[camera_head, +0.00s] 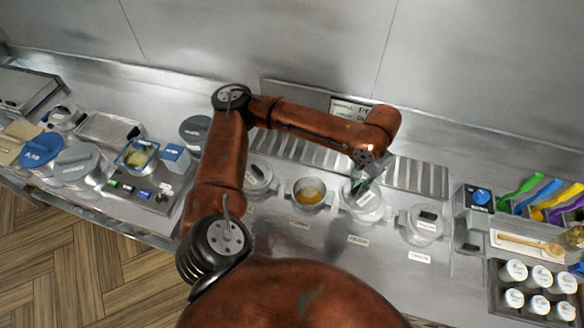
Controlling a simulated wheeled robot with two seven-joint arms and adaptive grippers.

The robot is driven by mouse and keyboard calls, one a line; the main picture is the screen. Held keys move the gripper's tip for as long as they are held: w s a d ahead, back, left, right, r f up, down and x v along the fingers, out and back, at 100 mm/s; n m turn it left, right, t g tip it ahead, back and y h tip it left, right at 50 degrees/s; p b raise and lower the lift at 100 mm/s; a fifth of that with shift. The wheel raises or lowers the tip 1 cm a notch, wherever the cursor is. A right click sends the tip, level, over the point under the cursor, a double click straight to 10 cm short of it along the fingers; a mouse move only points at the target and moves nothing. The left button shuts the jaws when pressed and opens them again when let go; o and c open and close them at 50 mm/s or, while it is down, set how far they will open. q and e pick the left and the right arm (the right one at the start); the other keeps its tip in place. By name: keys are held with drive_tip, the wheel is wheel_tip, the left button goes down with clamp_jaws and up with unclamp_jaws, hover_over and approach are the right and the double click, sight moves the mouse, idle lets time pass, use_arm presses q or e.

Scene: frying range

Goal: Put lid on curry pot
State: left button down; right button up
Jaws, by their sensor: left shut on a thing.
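An open steel pot (324,197) with yellow-orange contents stands in the middle of the counter. It is the only uncovered pot in this row; the label in front of it is too small to read surely. My left arm reaches over from the left, and its gripper (360,184) points down to the right of the open pot. It is shut on the handle of a pale, see-through lid (368,202). The lid is over the neighbouring pot; whether it rests on it or hovers, I cannot tell. My right gripper is not in view.
Lidded pots stand at left (258,178) and right (424,222) in the row. A slotted steel grate (420,178) lies behind. At right are a blue-knobbed unit (480,197), coloured utensils (546,196) and a rack of white-capped jars (514,300). Blue and grey lidded containers (42,148) stand at left.

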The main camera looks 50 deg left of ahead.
use_arm(q)
drive_tip(key=s+a+f+m+p, duration=0.2)
drive_tip(key=a+m+p, duration=0.4)
drive_tip(key=a, duration=0.2)
drive_tip(key=s+a+f+m+p, duration=0.2)
drive_tip(key=a+m+p, duration=0.3)
drive_tip(key=a+p, duration=0.15)
use_arm(e)
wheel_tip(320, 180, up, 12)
drive_tip(key=b, duration=0.1)
use_arm(q)
wheel_tip(320, 180, down, 6)
drive_tip(key=b, duration=0.5)
drive_tip(key=shift+a+b, duration=0.35)
drive_tip(key=shift+a, duration=0.05)
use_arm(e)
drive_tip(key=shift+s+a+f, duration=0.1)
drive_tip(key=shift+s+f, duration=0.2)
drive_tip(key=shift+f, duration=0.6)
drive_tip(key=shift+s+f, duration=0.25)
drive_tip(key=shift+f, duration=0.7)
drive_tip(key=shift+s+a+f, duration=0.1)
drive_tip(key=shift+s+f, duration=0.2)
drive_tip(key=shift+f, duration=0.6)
use_arm(q)
drive_tip(key=shift+s, duration=0.1)
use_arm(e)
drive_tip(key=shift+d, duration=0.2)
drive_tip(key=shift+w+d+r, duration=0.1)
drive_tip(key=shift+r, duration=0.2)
